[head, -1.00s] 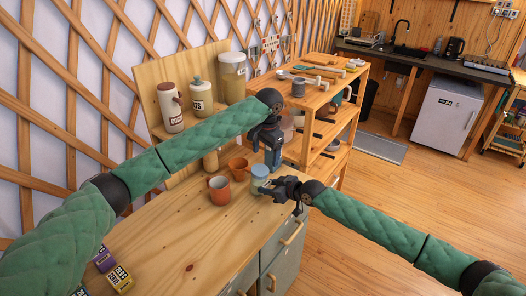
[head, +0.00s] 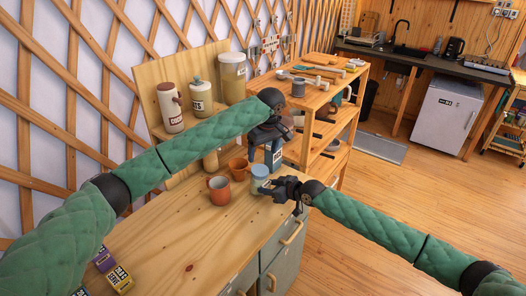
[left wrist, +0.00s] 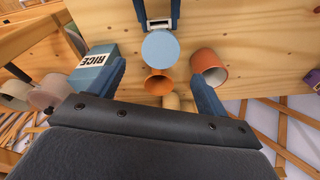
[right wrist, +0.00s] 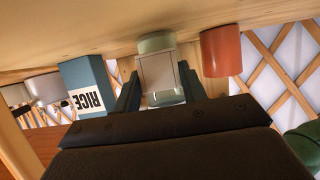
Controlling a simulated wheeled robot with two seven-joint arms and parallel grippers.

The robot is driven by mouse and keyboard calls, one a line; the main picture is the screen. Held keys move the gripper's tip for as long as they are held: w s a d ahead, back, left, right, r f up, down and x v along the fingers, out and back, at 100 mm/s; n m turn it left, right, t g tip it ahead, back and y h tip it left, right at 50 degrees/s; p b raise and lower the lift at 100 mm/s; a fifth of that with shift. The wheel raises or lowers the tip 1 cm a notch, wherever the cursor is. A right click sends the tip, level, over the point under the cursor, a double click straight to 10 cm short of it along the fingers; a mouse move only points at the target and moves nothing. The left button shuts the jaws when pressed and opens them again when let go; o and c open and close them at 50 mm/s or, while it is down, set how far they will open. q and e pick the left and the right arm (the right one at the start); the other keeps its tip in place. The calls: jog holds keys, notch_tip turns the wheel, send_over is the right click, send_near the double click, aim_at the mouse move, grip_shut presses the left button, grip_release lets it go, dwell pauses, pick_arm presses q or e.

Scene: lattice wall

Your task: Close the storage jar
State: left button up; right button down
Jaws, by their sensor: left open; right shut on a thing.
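The storage jar (head: 259,185) stands upright near the right edge of the wooden counter (head: 190,233). A light blue lid (left wrist: 160,48) covers its top in the left wrist view; I cannot tell how tightly it sits. My right gripper (head: 271,188) is shut on the jar body from the right; the body also shows between its fingers in the right wrist view (right wrist: 157,72). My left gripper (head: 262,145) is open and empty above and behind the jar, pointing down. In the left wrist view its fingers (left wrist: 158,72) are spread apart, with the lid lying ahead of them.
An orange-red mug (head: 219,190) and an orange cup (head: 238,166) stand left of the jar. A blue RICE box (left wrist: 95,68) stands close to my left gripper. Canisters (head: 200,96) line a shelf behind. The front counter is mostly clear beyond small boxes (head: 119,279).

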aim_at(260, 170)
pick_arm(q)
jog(key=n, duration=0.3)
jog(key=shift+n, duration=0.4)
jog(key=shift+f, duration=0.1)
jog(key=shift+w+a+f, duration=0.1)
jog(key=shift+a+f, duration=0.05)
jog(key=shift+f, duration=1.15)
jog(key=shift+w+a+f, duration=0.15)
jog(key=shift+a+f, duration=0.05)
jog(key=shift+f, duration=1.05)
jog(key=shift+w+a+f, duration=0.1)
jog(key=shift+a+f, duration=0.05)
jog(key=shift+f, duration=1.15)
